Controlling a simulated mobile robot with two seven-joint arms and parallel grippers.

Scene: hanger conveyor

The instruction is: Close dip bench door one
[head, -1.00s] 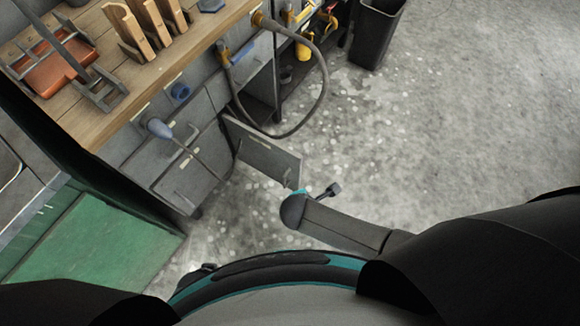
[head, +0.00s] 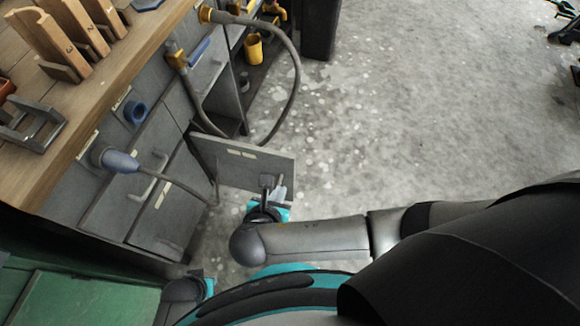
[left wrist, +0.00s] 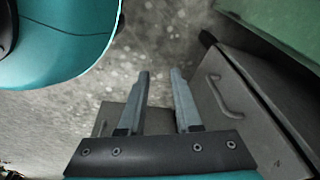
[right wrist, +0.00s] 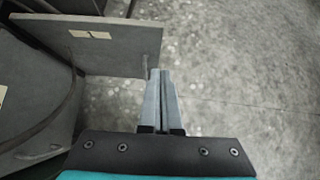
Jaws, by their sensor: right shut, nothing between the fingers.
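The dip bench door (head: 245,162) is a flat grey panel with pale labels. It stands open, swung out from the bench front over the floor. In the right wrist view the door (right wrist: 105,48) fills the upper left. My right gripper (head: 277,186) is at the door's free end, shut and empty. In the right wrist view its closed fingertips (right wrist: 161,76) are close to the door's free edge; I cannot tell whether they touch. My left gripper (left wrist: 160,75) is open and empty, low near a grey cabinet front with a bar handle (left wrist: 232,97).
The wooden bench top (head: 100,75) carries wooden blocks and a grey rack (head: 32,125). A looped hose (head: 298,85) hangs in front of the bench near the door. A dark bin (head: 320,28) stands beyond.

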